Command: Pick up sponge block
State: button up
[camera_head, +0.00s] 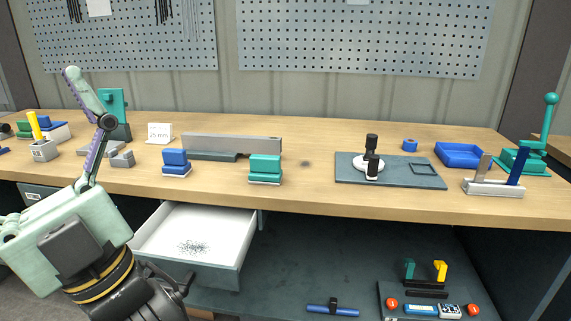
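Two blocks that could be the sponge block stand on the wooden bench: a blue block (175,161) on a pale base at centre left, and a teal block (265,168) with a pale lower layer, near the front edge. I cannot tell which, if either, is the sponge. My gripper (168,282) is the black part at the bottom left, below bench height and in front of the drawer, apart from both blocks. It is partly cut off by the frame, and its finger opening is unclear. I see nothing held in it.
An open white drawer (160,235) with dark specks juts out below the bench. A long grey bar (232,145) lies behind the blocks. A dark mat (345,178), a blue tray (460,155) and a teal lever press (525,160) are at right. The bench between teal block and mat is clear.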

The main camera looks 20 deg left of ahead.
aim_at(176, 163)
jog(key=u, duration=1.2)
